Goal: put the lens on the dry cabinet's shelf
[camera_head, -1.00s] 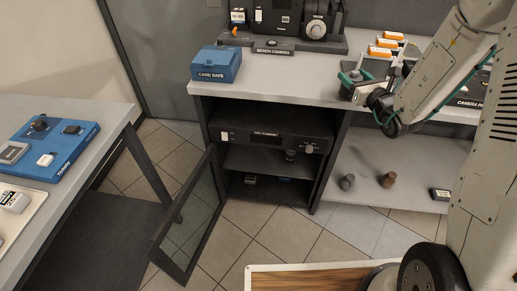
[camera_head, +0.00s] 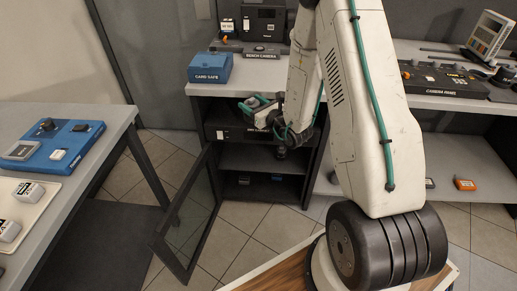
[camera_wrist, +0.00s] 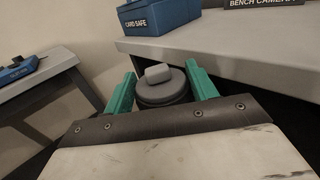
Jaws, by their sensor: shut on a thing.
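My gripper (camera_head: 262,106) is in front of the bench top, just above the dry cabinet (camera_head: 232,132). In the wrist view its teal fingers (camera_wrist: 161,72) stand on either side of a round dark grey lens (camera_wrist: 162,92) with a paler grey block on top, and are shut on it. The cabinet's glass door (camera_head: 190,218) stands open to the left. Its middle shelf (camera_head: 243,160) shows below the black front panel. A small dark thing (camera_head: 281,152) stands towards the right of that shelf. My arm hides part of the cabinet's right side.
A blue card safe box (camera_head: 210,68) stands on the bench above the cabinet, with a bench camera (camera_head: 265,25) behind. Small items lie on the cabinet floor. A table (camera_head: 75,175) with a blue tray stands left. Tiled floor before the cabinet is clear.

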